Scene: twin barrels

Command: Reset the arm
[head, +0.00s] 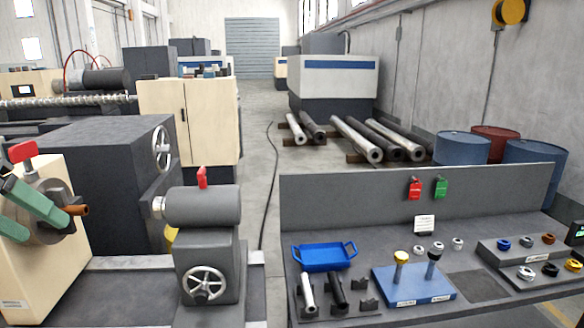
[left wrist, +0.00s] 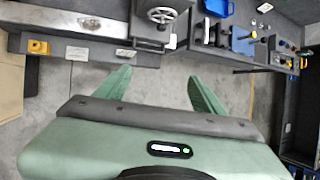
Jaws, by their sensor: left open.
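My left gripper (head: 46,230) comes in at the left edge of the head view, in front of the lathe's chuck and headstock (head: 25,265). In the left wrist view the two green fingers of the left gripper (left wrist: 158,88) stand wide apart with nothing between them. Bare grey floor shows behind them, below the lathe's front edge. I cannot tell from the head view whether the fingers touch the chuck. My right gripper is in neither view.
The lathe tailstock (head: 203,250) with its handwheel stands right of the chuck. A workbench (head: 395,318) at right carries a blue tray (head: 325,256), a blue block (head: 413,288) with two upright plugs, grey tubes and several rings. Barrels (head: 462,148) stand behind. Floor (left wrist: 140,130) lies open in front.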

